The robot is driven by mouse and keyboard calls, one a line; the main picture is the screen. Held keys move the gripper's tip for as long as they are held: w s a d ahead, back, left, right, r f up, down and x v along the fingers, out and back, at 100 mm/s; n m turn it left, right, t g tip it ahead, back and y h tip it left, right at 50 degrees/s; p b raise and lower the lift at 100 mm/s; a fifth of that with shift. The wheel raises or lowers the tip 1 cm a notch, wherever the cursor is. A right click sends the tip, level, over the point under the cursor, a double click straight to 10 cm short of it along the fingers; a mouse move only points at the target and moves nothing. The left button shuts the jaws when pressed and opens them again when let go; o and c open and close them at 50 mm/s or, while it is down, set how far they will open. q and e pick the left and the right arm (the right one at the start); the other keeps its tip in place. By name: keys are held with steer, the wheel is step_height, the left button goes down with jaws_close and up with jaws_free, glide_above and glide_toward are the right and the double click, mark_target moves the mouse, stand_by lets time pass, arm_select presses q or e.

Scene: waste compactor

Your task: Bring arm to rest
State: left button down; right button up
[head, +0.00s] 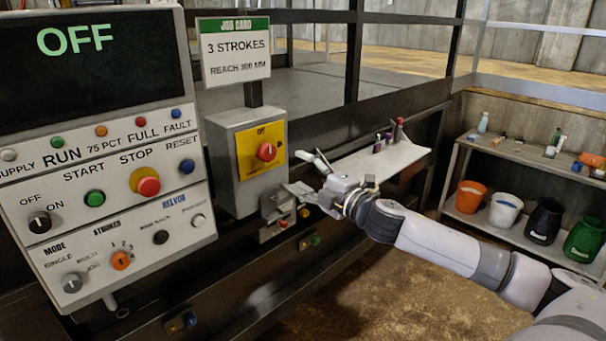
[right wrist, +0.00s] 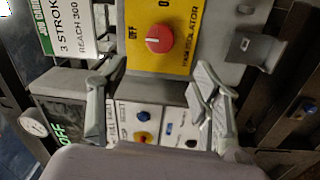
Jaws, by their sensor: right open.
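My right arm comes in from the right in the head view. Its gripper (head: 304,177) is open and empty beside the grey isolator box (head: 226,170). The box has a yellow plate (head: 245,152) with a red rotary knob (head: 267,152). In the right wrist view, the open fingers of my right gripper (right wrist: 158,100) stand apart, with the red knob (right wrist: 159,38) ahead of them and not between them. My left gripper is not in view.
A control panel (head: 100,140) at the left has a screen reading OFF. A job card (head: 235,50) reads 3 strokes. A small shelf (head: 370,166) with several small items lies behind the gripper. A rack (head: 530,152) with several buckets stands at right. Floor (head: 390,285) shows below my arm.

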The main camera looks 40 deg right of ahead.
stand_by(0.4)
